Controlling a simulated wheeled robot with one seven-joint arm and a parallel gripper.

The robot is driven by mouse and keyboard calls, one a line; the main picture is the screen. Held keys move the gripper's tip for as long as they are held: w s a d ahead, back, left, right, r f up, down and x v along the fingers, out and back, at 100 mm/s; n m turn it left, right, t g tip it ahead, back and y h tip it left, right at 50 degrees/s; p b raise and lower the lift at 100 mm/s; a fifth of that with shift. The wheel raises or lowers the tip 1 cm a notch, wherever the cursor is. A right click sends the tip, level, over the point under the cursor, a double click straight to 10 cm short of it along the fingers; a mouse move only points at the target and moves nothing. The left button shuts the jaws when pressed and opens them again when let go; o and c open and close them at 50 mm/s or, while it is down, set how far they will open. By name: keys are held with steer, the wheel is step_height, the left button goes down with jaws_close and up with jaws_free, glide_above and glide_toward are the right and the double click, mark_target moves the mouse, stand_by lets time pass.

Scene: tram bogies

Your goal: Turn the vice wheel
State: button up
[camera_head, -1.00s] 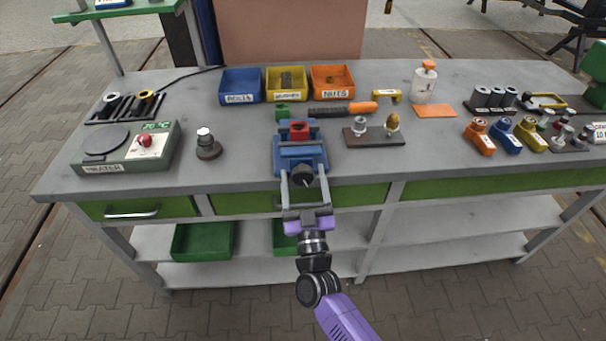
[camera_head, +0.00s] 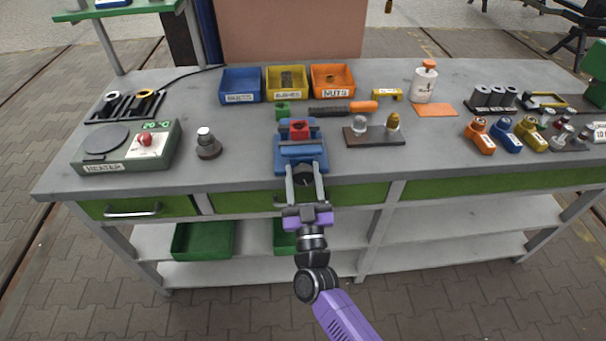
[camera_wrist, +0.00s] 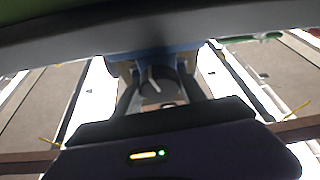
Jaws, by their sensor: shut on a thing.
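The blue vice (camera_head: 301,157) stands at the front edge of the grey workbench, with a red block (camera_head: 299,130) at its jaws. Its dark round wheel (camera_head: 303,176) faces me at the bench edge. My gripper (camera_head: 305,172) is shut on the wheel, with one finger on each side. In the wrist view the wheel (camera_wrist: 156,82) shows between the fingers, with a pale mark on its face tilted a little left of upright. The fingers partly hide the wheel's sides in the head view.
A heater (camera_head: 125,147) and a dark-based knob-like part (camera_head: 207,145) stand left of the vice. A brown stand (camera_head: 373,136) is close on the right. Blue, yellow and orange bins (camera_head: 332,82) are behind. A green drawer front (camera_head: 350,195) lies below the bench edge.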

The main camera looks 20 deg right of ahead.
steer(key=m+g+h, duration=0.1)
steer(key=m+h, duration=0.1)
steer(key=m, duration=0.2)
steer(key=m+g+h, duration=0.1)
steer(key=m+h, duration=0.1)
steer(key=m, duration=0.3)
steer(key=shift+m+g+h+p, duration=0.3)
steer(key=shift+m+g+h, duration=0.3)
steer(key=shift+m, duration=1.1)
steer(key=shift+m+g+h+p, duration=0.35)
steer(key=shift+m+g, duration=0.45)
steer(key=shift+m, duration=0.9)
steer(key=o, duration=1.4)
steer(key=shift+s, duration=0.1)
steer(key=shift+b+v, duration=0.6)
steer(key=shift+v, duration=3.25)
